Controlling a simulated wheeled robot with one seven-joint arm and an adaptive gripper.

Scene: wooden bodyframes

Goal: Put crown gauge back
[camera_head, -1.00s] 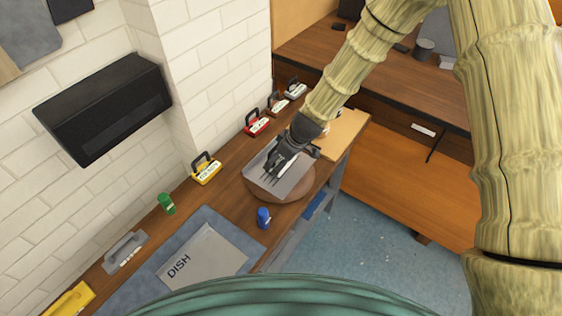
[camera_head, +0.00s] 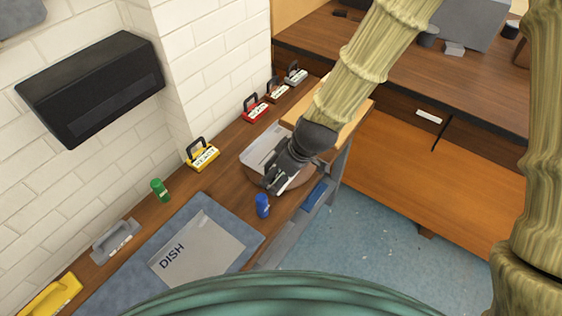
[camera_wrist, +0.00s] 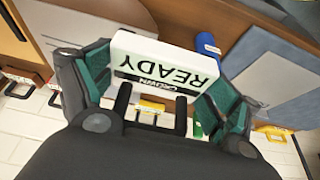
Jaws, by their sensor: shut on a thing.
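The crown gauge (camera_wrist: 163,62) is a white block with a black handle. Its face reads "CROWN" and "READY", upside down in the wrist view. My gripper (camera_wrist: 160,88) is shut on it, with a green-padded finger on each side. The gauge is mostly hidden there by the gripper. Whether it touches anything below cannot be told.
Yellow (camera_head: 203,156), red (camera_head: 256,110) and grey (camera_head: 296,75) handled blocks stand along the wall. A blue cylinder (camera_head: 262,205) stands in front of the disc, a green one (camera_head: 160,190) farther left. A "DISH" plate (camera_head: 205,250) lies on a blue mat (camera_head: 245,240).

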